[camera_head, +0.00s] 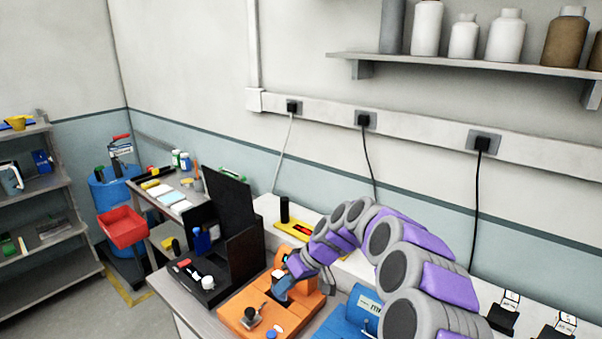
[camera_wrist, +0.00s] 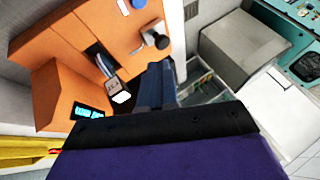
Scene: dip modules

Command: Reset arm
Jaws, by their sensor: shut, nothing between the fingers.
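My arm, with grey joints and purple links, reaches in from the right in the head view. My gripper (camera_head: 283,287) is over the orange device (camera_head: 245,318) on the bench. In the wrist view my gripper (camera_wrist: 156,75) shows as dark blue fingers held together, with nothing visible between them. The orange device (camera_wrist: 60,65) lies to the left of and beyond the fingers there. It has a small lit screen (camera_wrist: 88,112), a slot with a metal part, and a dark knob (camera_wrist: 157,38). Whether the fingers touch the device is unclear.
A black open case (camera_head: 245,252) stands left of the orange device, and a blue device (camera_head: 345,318) stands right of it. A yellow tool (camera_head: 297,229) lies behind. A shelf with bottles (camera_head: 470,64) hangs above. A red bin (camera_head: 122,228) is at the left.

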